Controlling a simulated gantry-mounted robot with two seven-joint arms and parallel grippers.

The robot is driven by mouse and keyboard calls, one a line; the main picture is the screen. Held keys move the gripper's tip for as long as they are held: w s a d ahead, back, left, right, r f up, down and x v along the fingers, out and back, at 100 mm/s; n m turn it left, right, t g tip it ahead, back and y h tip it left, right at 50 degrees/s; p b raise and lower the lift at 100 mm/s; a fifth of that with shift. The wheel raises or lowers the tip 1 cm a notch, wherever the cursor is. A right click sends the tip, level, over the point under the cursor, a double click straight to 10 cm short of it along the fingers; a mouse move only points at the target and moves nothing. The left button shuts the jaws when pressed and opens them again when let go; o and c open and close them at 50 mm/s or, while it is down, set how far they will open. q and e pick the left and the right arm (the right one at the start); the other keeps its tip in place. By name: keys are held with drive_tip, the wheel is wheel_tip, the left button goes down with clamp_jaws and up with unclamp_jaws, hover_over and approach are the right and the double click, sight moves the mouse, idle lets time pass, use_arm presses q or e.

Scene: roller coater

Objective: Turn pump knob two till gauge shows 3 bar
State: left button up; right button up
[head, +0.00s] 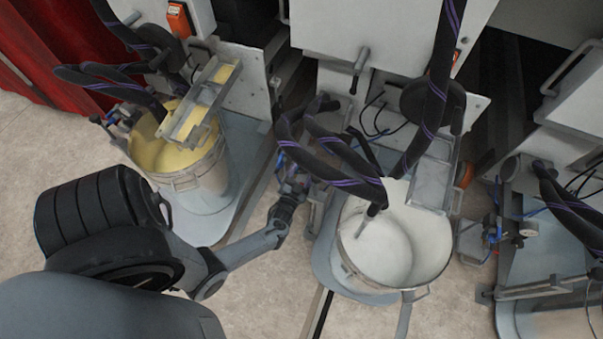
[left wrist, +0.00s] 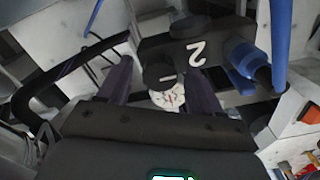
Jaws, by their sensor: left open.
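My left gripper (left wrist: 160,82) is open, with one dark finger on each side of a round black knob (left wrist: 157,70). The knob is on a black pump block marked with a white 2 (left wrist: 196,55). I cannot tell whether the fingers touch the knob. A white gauge (left wrist: 169,98) with red on its dial shows just below the knob; its reading is too small to tell. In the head view my left gripper (head: 292,184) is at the pump area between the yellow and white buckets, where the knob and gauge cannot be made out.
A bucket of yellow coating (head: 186,181) stands at the left and a bucket of white coating (head: 362,275) in the middle. Thick black hoses (head: 335,160) with purple stripes hang close to my left gripper. Another pump with a gauge (head: 528,229) is at the right.

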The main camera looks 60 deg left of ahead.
use_arm(q)
drive_tip(key=shift+s+d+p, duration=0.3)
drive_tip(key=shift+s+p, duration=0.05)
drive_tip(key=shift+s, duration=0.05)
drive_tip(key=p+v, duration=0.3)
drive_tip(key=v, duration=0.7)
